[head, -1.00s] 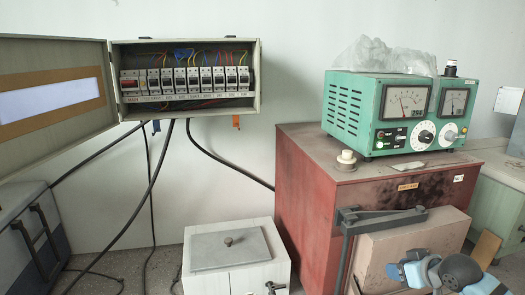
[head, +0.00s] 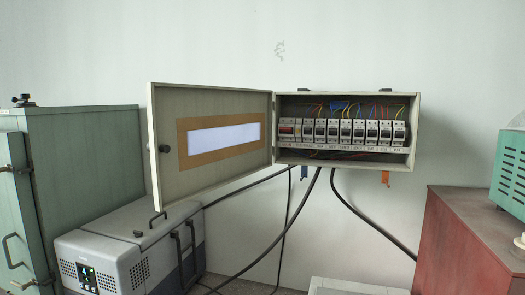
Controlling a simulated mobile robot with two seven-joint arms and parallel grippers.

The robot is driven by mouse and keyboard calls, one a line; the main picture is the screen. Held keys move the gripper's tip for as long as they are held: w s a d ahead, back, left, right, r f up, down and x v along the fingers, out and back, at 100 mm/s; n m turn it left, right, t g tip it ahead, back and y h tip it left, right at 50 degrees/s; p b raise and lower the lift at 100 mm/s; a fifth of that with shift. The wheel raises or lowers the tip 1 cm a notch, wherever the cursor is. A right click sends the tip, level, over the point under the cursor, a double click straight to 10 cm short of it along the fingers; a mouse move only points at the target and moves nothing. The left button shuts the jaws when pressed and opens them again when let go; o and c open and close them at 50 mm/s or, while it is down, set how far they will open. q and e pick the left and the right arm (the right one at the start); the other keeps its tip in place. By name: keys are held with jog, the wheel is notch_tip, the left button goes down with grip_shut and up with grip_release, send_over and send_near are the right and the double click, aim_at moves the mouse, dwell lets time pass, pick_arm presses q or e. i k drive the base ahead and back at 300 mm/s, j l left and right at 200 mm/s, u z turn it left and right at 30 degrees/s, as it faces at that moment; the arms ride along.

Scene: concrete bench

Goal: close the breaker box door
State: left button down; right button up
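The breaker box (head: 347,162) hangs on the wall right of centre in the head view. Its front is open and shows a row of breakers (head: 340,133) with coloured wires above them. The breaker box door (head: 215,180) stands wide open to the left of the box, joined along the box's left edge. Its inner face shows, with a white label in a tan frame (head: 250,123). A dark round knob (head: 164,149) sits near the door's free left edge. Neither of my grippers is in view.
A grey cooler-like case (head: 145,240) stands below the door. A green cabinet (head: 85,190) is at the left. A red cabinet (head: 465,240) and part of a green instrument (head: 509,172) are at the right. Black cables (head: 300,225) hang below the box.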

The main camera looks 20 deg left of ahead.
aim_at(180, 175)
jog(key=j+z, duration=0.1)
jog(key=j, duration=0.45)
jog(key=j+z, duration=0.15)
jog(key=j, duration=0.35)
jog(key=j+z, duration=0.1)
jog(key=j, duration=0.45)
jog(key=k+j+z, duration=0.15)
jog(key=j, duration=0.35)
jog(key=j+z, duration=0.1)
jog(key=j, duration=0.45)
jog(key=k+j+z, duration=0.1)
jog(key=j, duration=0.4)
jog(key=k+j+z, duration=0.15)
jog(key=j, duration=0.35)
